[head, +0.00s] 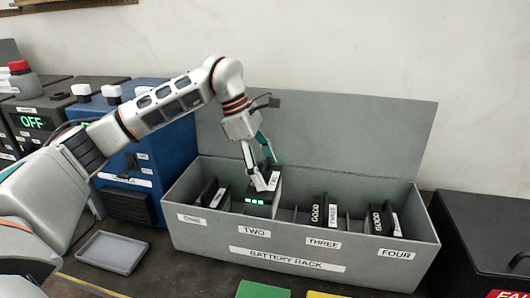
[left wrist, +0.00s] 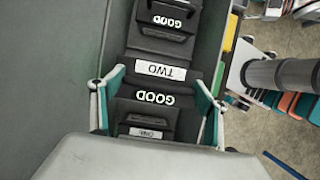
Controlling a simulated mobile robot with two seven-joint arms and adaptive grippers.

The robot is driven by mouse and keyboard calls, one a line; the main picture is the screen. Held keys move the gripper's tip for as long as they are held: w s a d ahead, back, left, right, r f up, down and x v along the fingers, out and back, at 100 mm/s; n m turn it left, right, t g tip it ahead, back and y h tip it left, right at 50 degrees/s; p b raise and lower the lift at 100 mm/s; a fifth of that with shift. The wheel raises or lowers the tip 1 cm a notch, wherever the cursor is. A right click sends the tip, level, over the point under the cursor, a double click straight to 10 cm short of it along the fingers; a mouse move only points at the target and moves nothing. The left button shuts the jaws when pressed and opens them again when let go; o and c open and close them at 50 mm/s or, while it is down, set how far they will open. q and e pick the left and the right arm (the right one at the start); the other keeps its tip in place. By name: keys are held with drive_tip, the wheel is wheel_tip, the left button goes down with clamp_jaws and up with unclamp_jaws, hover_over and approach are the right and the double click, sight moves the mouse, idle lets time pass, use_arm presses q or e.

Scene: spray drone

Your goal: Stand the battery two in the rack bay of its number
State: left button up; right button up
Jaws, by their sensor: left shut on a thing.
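The dark battery two (head: 262,204) is upright in the TWO bay of the grey battery rack (head: 190,232), behind the TWO label. Green lights show on its front, and its top stands higher than its neighbours; whether it touches the bay floor is hidden. My left gripper (head: 262,176) is shut on its upper part from above. In the left wrist view, the fingers of my left gripper (left wrist: 160,97) lie on either side of battery two (left wrist: 160,85), whose TWO and GOOD labels show upside down. My right gripper is out of view.
Other batteries stand in the ONE (head: 211,191), THREE (head: 325,211) and FOUR (head: 385,219) bays, close on both sides. The rack's raised grey lid (head: 330,135) is behind. A small grey tray (head: 112,252) lies front left; a dark box (head: 490,235) stands right.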

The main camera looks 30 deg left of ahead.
use_arm(q)
drive_tip(key=shift+w+f, duration=0.1)
drive_tip(key=shift+f, duration=4.1)
drive_tip(key=shift+f, duration=0.1)
drive_tip(key=o, duration=2.1)
drive_tip(key=shift+f, duration=0.15)
drive_tip(key=v, duration=1.2)
